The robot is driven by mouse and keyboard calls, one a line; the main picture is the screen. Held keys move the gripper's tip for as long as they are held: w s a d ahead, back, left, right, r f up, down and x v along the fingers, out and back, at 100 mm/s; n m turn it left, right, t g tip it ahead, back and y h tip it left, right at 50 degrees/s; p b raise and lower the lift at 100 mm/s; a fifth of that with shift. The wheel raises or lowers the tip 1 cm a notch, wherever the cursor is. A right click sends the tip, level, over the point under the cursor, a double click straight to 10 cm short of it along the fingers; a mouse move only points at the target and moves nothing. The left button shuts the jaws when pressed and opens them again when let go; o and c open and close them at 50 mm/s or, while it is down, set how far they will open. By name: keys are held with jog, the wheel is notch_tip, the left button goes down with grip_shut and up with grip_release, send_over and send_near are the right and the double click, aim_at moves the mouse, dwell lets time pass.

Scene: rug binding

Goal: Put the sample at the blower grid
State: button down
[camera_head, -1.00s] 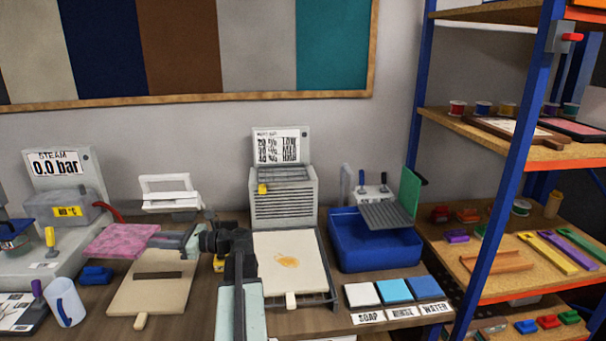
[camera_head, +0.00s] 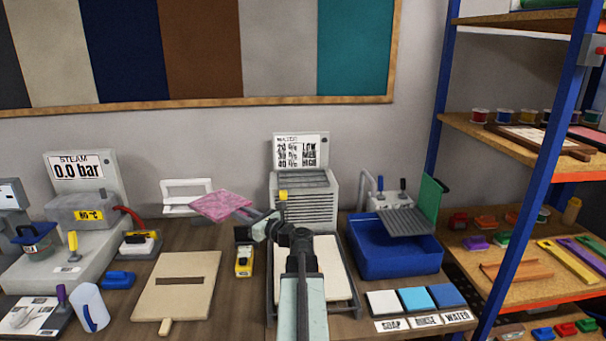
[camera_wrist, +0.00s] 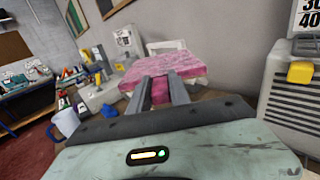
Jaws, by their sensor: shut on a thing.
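The sample is a pink, mottled flat piece (camera_head: 221,206). My gripper (camera_head: 250,214) is shut on its edge and holds it up in front of the white frame at the back wall. In the wrist view the sample (camera_wrist: 165,72) lies between and beyond the two finger bars. The blower (camera_head: 305,205) is a grey box with louvres on its front, a grid on top (camera_head: 304,178) and a sign reading WATER, LOW, MED, HIGH. It stands to the right of the sample, apart from it. In the wrist view the blower (camera_wrist: 292,100) is at the right edge.
A white frame (camera_head: 188,190) stands behind the sample. A blue basin (camera_head: 398,258) stands right of the blower. A wooden board (camera_head: 178,295) and the steam unit (camera_head: 75,240) are on the left.

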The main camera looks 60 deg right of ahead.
jog(key=s+d+r+m+g+h+p, duration=0.1)
jog(key=d+r+m+g+h+p, duration=0.2)
jog(key=d+r+m+h, duration=0.25)
jog(key=m+g+h, duration=0.4)
jog(key=h, duration=0.3)
send_over(306, 187)
jog(key=v, duration=0.3)
jog(key=f, duration=0.1)
jog(key=f+b, duration=0.4)
jog(key=shift+w+a, duration=0.15)
jog(key=shift+a, duration=0.15)
jog(key=shift+r, duration=0.15)
jog(key=c, duration=1.6)
grip_release()
jog(key=shift+f, duration=0.2)
jog(key=o, duration=0.4)
